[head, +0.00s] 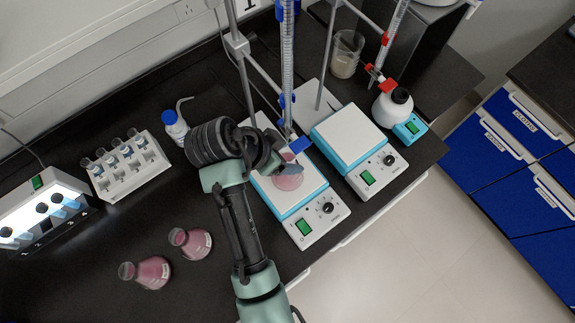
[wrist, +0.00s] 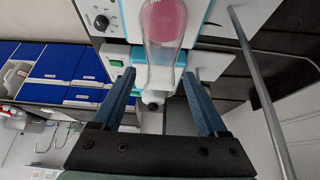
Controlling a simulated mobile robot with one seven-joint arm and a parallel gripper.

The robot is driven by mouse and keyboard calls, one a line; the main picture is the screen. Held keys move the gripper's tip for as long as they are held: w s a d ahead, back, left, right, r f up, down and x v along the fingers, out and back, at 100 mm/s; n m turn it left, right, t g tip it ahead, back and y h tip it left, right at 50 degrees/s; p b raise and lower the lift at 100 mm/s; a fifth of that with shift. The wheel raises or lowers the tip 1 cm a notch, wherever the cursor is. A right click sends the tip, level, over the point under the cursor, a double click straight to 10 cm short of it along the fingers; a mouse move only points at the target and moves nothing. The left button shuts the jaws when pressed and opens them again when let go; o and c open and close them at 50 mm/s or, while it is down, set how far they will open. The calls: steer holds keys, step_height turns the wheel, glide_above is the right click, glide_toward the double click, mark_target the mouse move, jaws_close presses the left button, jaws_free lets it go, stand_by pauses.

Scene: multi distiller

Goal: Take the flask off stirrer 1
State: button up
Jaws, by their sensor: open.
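A flask with pink liquid (head: 289,182) stands on the white plate of the left stirrer (head: 312,191), partly hidden by my gripper. No stirrer number is readable. My gripper (head: 295,158) is over this stirrer with its jaws open. In the wrist view, my gripper's two blue fingers (wrist: 158,82) point toward the flask (wrist: 163,25), whose clear neck shows in the gap between them. Finger contact with the glass cannot be told. The right stirrer (head: 352,136) has a bare plate.
A burette (head: 288,70) on a stand rises just behind the gripper. Two more pink flasks (head: 153,272) (head: 191,243) stand on the dark bench at lower left. A white tube rack (head: 130,165), wash bottle (head: 175,126) and beaker (head: 345,55) stand around.

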jaws_close()
stand_by(0.3)
stand_by(1.1)
